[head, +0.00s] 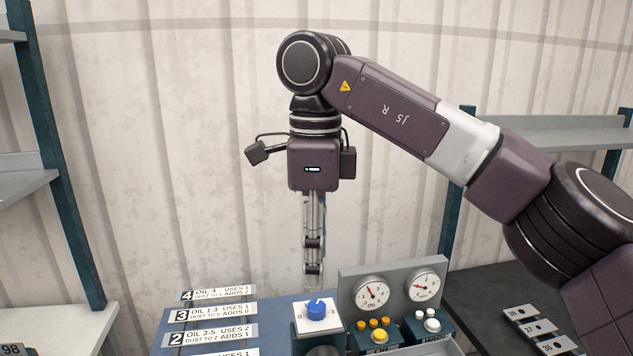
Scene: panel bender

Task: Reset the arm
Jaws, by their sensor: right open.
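My right arm comes in from the right, bends at the top middle and hangs its gripper (313,268) straight down. The gripper is seen edge-on, with its fingers in line. It is open, with nothing visible in it. It hangs above and behind the blue knob (316,309) on its white dial plate, apart from it as far as I can tell. My left gripper is not in view.
A panel with two gauges, the left one (372,293) marked OIL, stands right of the knob. Below it are yellow buttons (380,336) and white buttons (432,325). Labelled strips (212,314) lie left. Shelves (29,188) stand at both sides. Numbered plates (539,328) lie right.

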